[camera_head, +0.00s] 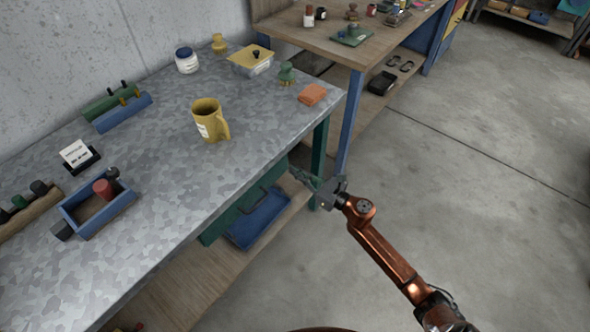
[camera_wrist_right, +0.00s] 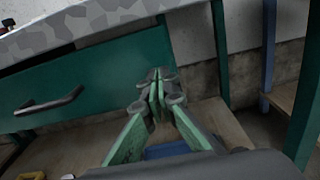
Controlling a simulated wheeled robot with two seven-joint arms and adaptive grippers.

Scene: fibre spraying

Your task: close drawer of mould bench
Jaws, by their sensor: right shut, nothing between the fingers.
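The mould bench (camera_head: 165,150) has a grey mottled metal top and green legs. Its green drawer front (camera_head: 245,205) shows below the front edge of the top. In the right wrist view the drawer front (camera_wrist_right: 95,80) fills the left side, with a dark bar handle (camera_wrist_right: 48,102). I cannot tell how far the drawer stands out, and its inside is hidden. My right gripper (camera_head: 298,175) is shut and empty by the drawer's right end, near a bench leg. Its fingers also show in the right wrist view (camera_wrist_right: 156,90), apart from the handle. My left gripper is out of view.
A yellow mug (camera_head: 208,120), a blue open box (camera_head: 97,212) and other small items stand on the bench top. A blue tray (camera_head: 258,218) lies on the lower shelf. A wooden table (camera_head: 375,50) adjoins at the back. The concrete floor at right is clear.

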